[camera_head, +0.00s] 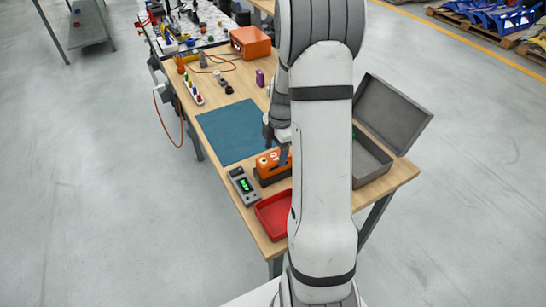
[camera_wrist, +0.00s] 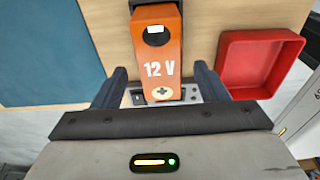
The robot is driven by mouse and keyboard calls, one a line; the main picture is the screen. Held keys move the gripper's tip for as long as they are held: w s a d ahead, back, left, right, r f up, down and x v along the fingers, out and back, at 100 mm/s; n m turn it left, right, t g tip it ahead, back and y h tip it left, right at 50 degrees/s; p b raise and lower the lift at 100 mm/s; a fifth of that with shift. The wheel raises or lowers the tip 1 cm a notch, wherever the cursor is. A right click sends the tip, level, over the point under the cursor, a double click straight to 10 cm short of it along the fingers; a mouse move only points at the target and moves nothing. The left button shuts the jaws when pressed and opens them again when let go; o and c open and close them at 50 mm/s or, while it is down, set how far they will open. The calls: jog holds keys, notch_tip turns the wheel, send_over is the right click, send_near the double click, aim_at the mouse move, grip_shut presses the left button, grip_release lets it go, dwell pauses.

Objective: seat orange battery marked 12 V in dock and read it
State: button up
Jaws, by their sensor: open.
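The orange battery marked 12 V (camera_wrist: 160,52) is between the two fingers of my gripper (camera_wrist: 160,88) in the wrist view. The fingers are apart, with a gap on each side of the battery. In the head view an orange body with a dark base (camera_head: 272,174) is on the table under my gripper, partly hidden by my arm. I cannot tell battery from dock there, nor whether the battery is seated. A grey meter (camera_head: 243,186) with lit green digits lies just left of it; the digits are too small to read.
A red tray (camera_head: 268,222) lies in front, also right in the wrist view (camera_wrist: 228,65). A blue mat (camera_head: 228,132) lies behind left. An open grey case (camera_head: 372,160) stands right, behind my arm. An orange box (camera_head: 250,41) and small parts are at the back.

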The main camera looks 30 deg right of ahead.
notch_tip(320, 180, up, 9)
jog(key=d, duration=0.1)
jog(key=s+a+r+m+t, duration=0.1)
jog(key=s+a+r+m, duration=0.2)
jog(key=s+a+m, duration=0.2)
jog(key=s+a+r+m+t+h, duration=0.1)
jog(key=s+a+r+m, duration=0.1)
jog(key=s+a+m, duration=0.3)
jog(key=s+a+r+m+t, duration=0.1)
jog(key=s+a+r+m, duration=0.2)
jog(key=s+a+m, duration=0.3)
jog(key=s+m, duration=0.2)
jog(key=s, duration=0.1)
jog(key=shift+s+r, duration=0.2)
jog(key=shift+r, duration=0.1)
dwell(0.5)
jog(key=shift+c, duration=0.2)
dwell(1.8)
